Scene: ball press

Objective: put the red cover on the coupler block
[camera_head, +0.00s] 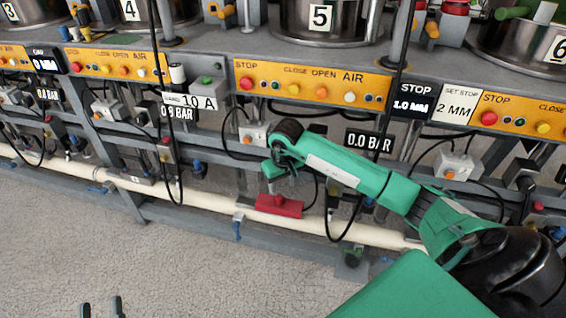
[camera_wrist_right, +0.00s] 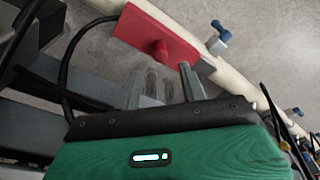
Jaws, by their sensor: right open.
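The red cover (camera_head: 279,205) is a long red piece with a small knob. It lies along the cream pipe, just below my right gripper (camera_head: 283,186). In the right wrist view the cover (camera_wrist_right: 178,40) is beyond the fingertips of my right gripper (camera_wrist_right: 170,78), which are apart with nothing seen between them. A grey piece (camera_wrist_right: 208,67) shows at one end of the cover; I cannot tell whether it is the coupler block. My left gripper (camera_head: 101,307) shows only as two separated fingertips at the bottom left edge, over the floor.
The cream pipe (camera_head: 200,199) runs along the frame's lower front, with blue-handled valves (camera_head: 238,228). Black cables hang in front of the frame, one (camera_head: 333,225) just right of the cover. Orange control panels (camera_head: 312,83) are above.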

